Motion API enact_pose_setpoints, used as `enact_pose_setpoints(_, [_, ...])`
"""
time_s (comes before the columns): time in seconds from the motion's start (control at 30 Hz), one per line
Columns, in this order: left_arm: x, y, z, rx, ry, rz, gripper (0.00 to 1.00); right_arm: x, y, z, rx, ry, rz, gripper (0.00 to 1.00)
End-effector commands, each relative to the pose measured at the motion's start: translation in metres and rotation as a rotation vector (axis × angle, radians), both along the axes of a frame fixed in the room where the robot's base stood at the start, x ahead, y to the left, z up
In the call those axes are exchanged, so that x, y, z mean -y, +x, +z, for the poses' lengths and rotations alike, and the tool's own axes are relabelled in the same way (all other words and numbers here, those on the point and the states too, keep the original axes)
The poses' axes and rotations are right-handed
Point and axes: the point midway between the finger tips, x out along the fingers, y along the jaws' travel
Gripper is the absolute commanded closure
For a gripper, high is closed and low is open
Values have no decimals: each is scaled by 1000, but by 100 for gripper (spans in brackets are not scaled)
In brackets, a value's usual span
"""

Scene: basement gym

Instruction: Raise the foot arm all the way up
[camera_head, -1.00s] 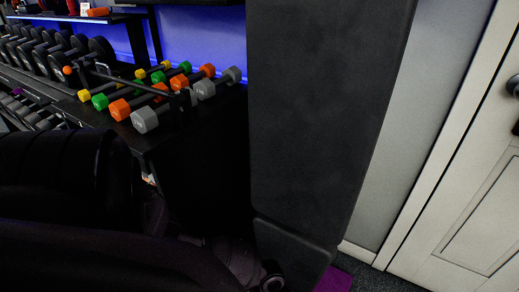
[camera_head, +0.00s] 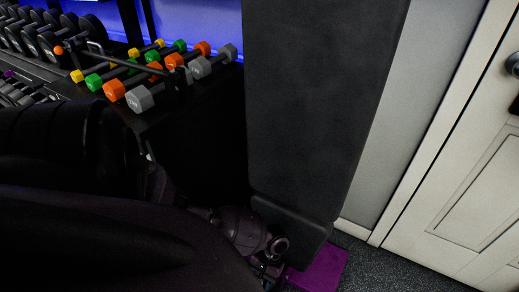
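A tall black padded board (camera_head: 315,100) fills the middle of the head view, with a shorter black pad (camera_head: 290,225) at its lower end. I cannot tell for certain which part is the foot arm. A thin dark bar (camera_head: 115,62) with an orange knob stands at the upper left, in front of the dumbbells. My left arm comes in from the left as large dark links, and its wrist is low in the middle, close beside the short pad. Its fingers are too dark and cut off to make out. My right gripper is not in view.
Coloured dumbbells (camera_head: 140,97) lie on a black rack (camera_head: 150,122) at the upper left. A pale door (camera_head: 460,170) stands at the right. A purple mat (camera_head: 320,270) lies on the dark speckled floor (camera_head: 375,270), which is clear before the door.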

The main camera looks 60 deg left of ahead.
Motion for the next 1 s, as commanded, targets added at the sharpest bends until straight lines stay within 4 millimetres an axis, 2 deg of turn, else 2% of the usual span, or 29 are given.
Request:
enact_pose_setpoints(0.1, [-1, 1, 1, 1, 0, 1, 95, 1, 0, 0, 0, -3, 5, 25])
enact_pose_setpoints(0.13, [-1, 1, 1, 2, 1, 1, 51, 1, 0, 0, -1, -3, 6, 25])
enact_pose_setpoints(0.2, [0, 1, 1, 2, 1, 1, 42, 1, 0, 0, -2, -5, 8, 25])
enact_pose_setpoints(0.57, [0, 2, 6, 5, 0, 0, 42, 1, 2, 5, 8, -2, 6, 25])
enact_pose_setpoints(0.67, [0, 4, 19, 11, 0, 0, 42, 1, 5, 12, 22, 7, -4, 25])
enact_pose_setpoints(0.8, [0, 7, 47, 17, 0, 0, 42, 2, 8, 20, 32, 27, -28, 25])
enact_pose_setpoints(1.0, [-1, 7, 88, 18, 1, 0, 42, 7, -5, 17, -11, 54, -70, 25])
